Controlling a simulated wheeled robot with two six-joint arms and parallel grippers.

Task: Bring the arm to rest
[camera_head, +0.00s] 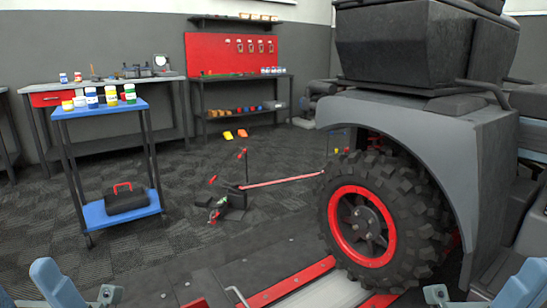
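My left arm enters at the bottom left corner, and the part at its end, my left gripper (108,295), shows only as a small grey piece at the bottom edge. My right arm enters at the bottom right corner, and my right gripper (437,295) shows likewise as a small grey piece at the bottom edge. Both are low and far apart, and both are cut off by the frame. Their fingers cannot be made out, so I cannot tell whether they are open or shut. I see nothing held in either.
A large vehicle wheel (362,226) with a red rim stands ahead right, under a grey fender (430,130). A blue cart (98,110) with bottles stands left. Floor between cart and stand is clear.

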